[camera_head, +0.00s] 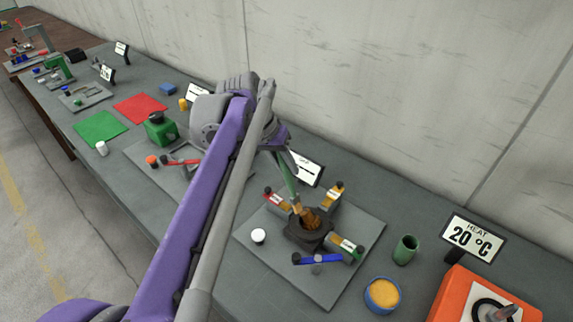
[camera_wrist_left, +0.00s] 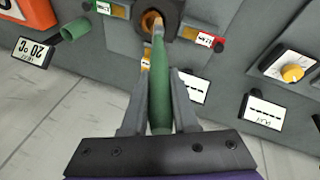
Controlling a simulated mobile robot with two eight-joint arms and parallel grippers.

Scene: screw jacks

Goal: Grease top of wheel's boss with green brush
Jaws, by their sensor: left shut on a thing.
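A spoked wheel is hard to make out; coloured, labelled arms stand around the dark block (camera_head: 305,237). My right gripper is not in view.
The grey plate (camera_head: 265,262) carries the jack and a white cap (camera_head: 258,236). To its right stand an empty green cup (camera_head: 405,250), a blue-rimmed tub of yellow grease (camera_head: 382,294) and an orange heater (camera_head: 452,290). A sign (camera_head: 306,168) stands behind, near the wall.

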